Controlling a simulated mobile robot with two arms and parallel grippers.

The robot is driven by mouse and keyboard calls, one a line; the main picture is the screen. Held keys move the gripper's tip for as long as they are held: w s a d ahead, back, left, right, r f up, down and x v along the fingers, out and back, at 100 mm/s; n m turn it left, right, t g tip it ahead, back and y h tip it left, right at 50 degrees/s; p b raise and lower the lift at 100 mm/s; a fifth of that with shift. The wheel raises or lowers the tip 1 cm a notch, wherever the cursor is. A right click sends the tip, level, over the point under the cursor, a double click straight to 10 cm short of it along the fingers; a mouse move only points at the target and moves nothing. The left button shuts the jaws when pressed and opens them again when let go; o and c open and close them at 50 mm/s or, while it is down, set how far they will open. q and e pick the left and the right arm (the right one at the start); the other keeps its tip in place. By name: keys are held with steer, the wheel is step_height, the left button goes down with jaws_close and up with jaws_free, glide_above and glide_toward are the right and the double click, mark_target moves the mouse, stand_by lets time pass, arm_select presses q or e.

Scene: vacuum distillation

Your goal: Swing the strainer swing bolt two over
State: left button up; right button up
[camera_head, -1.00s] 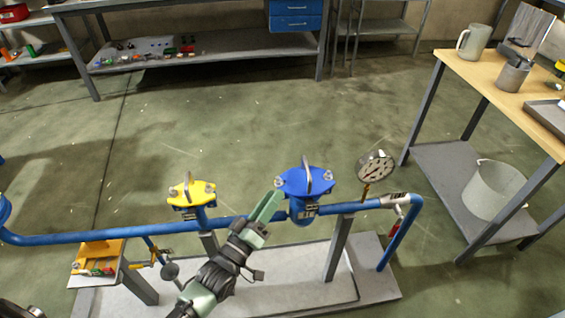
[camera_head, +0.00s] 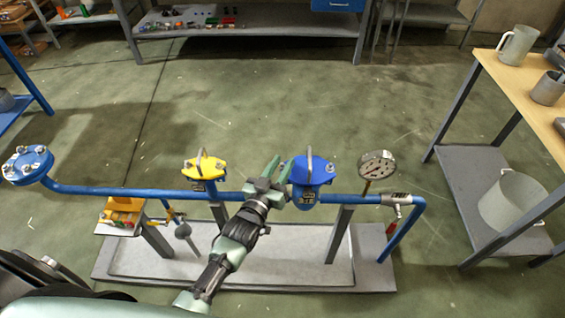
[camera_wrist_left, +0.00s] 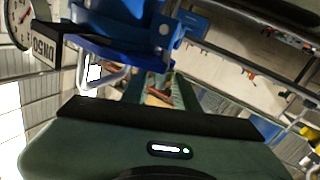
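A blue-lidded strainer (camera_head: 313,172) with a metal hoop handle stands on the blue pipe (camera_head: 120,192). It has bolts at its lid's sides. A yellow-lidded strainer (camera_head: 204,168) stands further left with similar bolts. My left gripper (camera_head: 277,170) is at the left edge of the blue lid, its fingers apart. They partly hide the lid's left bolt. In the left wrist view, the blue lid (camera_wrist_left: 120,50) is close above the fingers (camera_wrist_left: 160,92), with a bolt near the finger on the right. Contact with a bolt cannot be told. My right gripper is not in view.
A pressure gauge (camera_head: 376,164) stands right of the blue strainer. A blue flange (camera_head: 27,164) is at the pipe's left end. A wooden-topped bench (camera_head: 520,85) stands at right, a grey shelf (camera_head: 250,45) at back. Open floor lies between.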

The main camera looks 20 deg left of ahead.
arm_select(q)
steer(key=shift+w, duration=0.3)
jaws_close()
steer(key=shift+d+r+m+p, duration=0.3)
steer(key=shift+r+m+p, duration=0.15)
steer(key=shift+p, duration=0.55)
steer(key=shift+w+d+f+m+g+p, duration=0.1)
steer(key=shift+d+m+g+p, duration=0.05)
steer(key=shift+m+g+p, duration=0.2)
steer(key=shift+w+d+f+m, duration=0.1)
steer(key=shift+d+f+m, duration=0.1)
steer(key=shift+m, duration=0.1)
jaws_free()
